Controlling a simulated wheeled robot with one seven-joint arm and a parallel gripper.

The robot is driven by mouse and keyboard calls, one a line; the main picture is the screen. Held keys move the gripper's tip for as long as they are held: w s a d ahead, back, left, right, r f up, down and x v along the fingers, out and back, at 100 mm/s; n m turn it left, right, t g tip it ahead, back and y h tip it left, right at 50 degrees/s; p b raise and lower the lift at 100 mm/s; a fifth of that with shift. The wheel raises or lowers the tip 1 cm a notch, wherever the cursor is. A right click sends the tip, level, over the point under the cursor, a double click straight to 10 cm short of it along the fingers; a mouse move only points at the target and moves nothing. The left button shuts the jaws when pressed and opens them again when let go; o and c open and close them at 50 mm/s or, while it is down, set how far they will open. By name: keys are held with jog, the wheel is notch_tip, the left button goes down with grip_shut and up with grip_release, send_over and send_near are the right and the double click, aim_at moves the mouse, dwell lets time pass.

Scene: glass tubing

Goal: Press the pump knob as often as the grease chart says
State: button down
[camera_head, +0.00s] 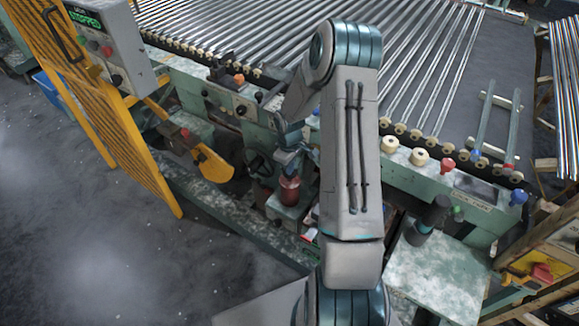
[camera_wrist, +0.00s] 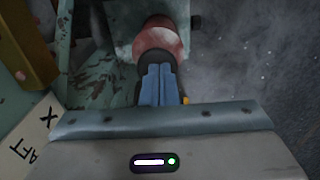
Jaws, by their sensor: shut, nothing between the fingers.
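The pump is a red, round-bodied part (camera_head: 290,190) on a worn green-grey block beside the machine. It also shows in the wrist view as a worn red and pale cylinder (camera_wrist: 158,40) beyond my fingertips. My gripper (camera_head: 291,168) is over the pump, pointing down. In the wrist view the blue fingers of my gripper (camera_wrist: 158,70) are together, with nothing between them. Dark parts at the fingertips overlap the pump's top, so I cannot tell knob from fingertip, or touching from apart. A pale card (camera_wrist: 36,138) shows letters reading "AFT" and "X"; I cannot tell whether it is the grease chart.
A yellow mesh guard (camera_head: 130,135) and a control box (camera_head: 110,45) reading "STOPPED" stand at left. A bed of glass tubes (camera_head: 430,60) lies behind. A dark cylinder (camera_head: 430,220) stands on a green table at right. Open floor (camera_head: 90,240) is at lower left.

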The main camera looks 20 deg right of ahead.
jog(key=shift+f+b, duration=0.4)
jog(key=shift+f, duration=0.35)
jog(key=shift+s+r, duration=0.1)
jog(key=shift+r+p, duration=0.5)
notch_tip(320, 180, up, 13)
jog(key=shift+r, duration=0.15)
jog(key=shift+r+b, duration=0.95)
jog(key=shift+b, duration=5.8)
